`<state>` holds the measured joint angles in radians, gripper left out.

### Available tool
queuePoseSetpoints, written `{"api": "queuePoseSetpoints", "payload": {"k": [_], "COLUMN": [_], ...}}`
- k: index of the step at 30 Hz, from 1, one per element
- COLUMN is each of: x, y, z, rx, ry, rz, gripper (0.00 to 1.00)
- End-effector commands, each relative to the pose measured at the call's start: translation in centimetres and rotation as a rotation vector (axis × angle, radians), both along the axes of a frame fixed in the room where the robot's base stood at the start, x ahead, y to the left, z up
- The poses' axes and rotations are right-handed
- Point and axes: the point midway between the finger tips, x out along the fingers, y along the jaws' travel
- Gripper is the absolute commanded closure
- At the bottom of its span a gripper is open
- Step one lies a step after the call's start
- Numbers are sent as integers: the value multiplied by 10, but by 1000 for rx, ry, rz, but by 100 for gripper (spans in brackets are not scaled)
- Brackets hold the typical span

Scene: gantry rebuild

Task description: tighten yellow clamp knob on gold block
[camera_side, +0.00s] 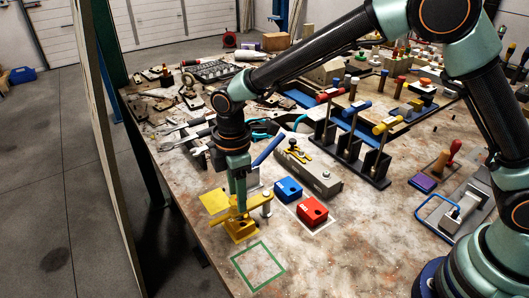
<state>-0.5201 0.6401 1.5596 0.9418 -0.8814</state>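A gold block (241,229) stands near the left edge of the table. A yellow clamp piece (258,201) with a grey pin beside it sits at its top right, and a flat yellow plate (214,201) sticks out to the left. My gripper (240,204) points straight down onto the top of the block. Its fingertips meet the yellow parts there. I cannot tell which part is the knob, or whether the fingers are closed on it.
A blue block (288,189) and a red block (312,211) stand just right of the gold block. A green square outline (258,266) lies in front. A grey fixture (310,171) and a rack of T-handled tools (352,157) stand behind. The front middle of the table is clear.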

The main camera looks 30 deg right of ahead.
Motion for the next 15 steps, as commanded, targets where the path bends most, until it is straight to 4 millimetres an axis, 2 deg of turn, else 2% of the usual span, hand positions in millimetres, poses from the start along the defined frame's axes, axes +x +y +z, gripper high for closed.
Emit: {"api": "queuePoseSetpoints", "payload": {"k": [8, 15], "x": [0, 0], "y": [0, 0], "z": [1, 1], "rx": [0, 0], "ry": [0, 0], "rz": [-54, -209], "gripper": [100, 100]}}
